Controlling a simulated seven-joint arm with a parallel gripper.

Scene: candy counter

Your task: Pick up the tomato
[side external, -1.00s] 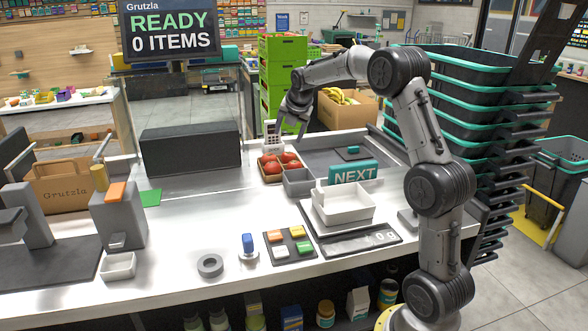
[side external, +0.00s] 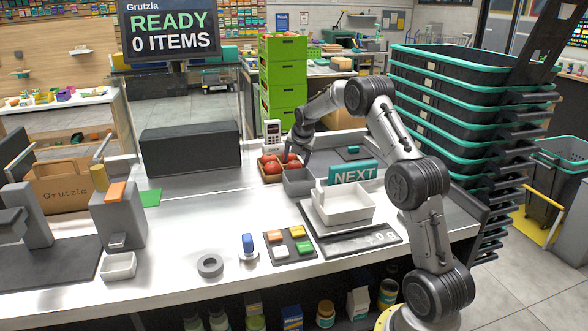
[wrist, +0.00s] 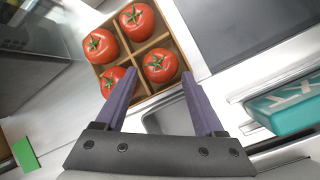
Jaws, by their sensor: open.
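Several red tomatoes with green stems sit in a divided wooden box on the counter. In the wrist view, one tomato (wrist: 160,65) lies ahead between the lines of my fingers, and another tomato (wrist: 112,80) is partly covered by the left finger. Two more are farther off, including a tomato (wrist: 137,21) at the top. The box (wrist: 189,57) also shows in the side view (side external: 272,178), with tomatoes (side external: 270,168) in it. My gripper (wrist: 158,78) is open and empty, its fingertips at the near side of the box. Whether they touch a tomato I cannot tell.
A grey bin (side external: 298,186) adjoins the box. A teal NEXT sign (side external: 354,173) and a white tray (side external: 343,212) stand to the right. A dark grey block (side external: 191,149) is at the left. Green crates (side external: 283,90) are stacked behind.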

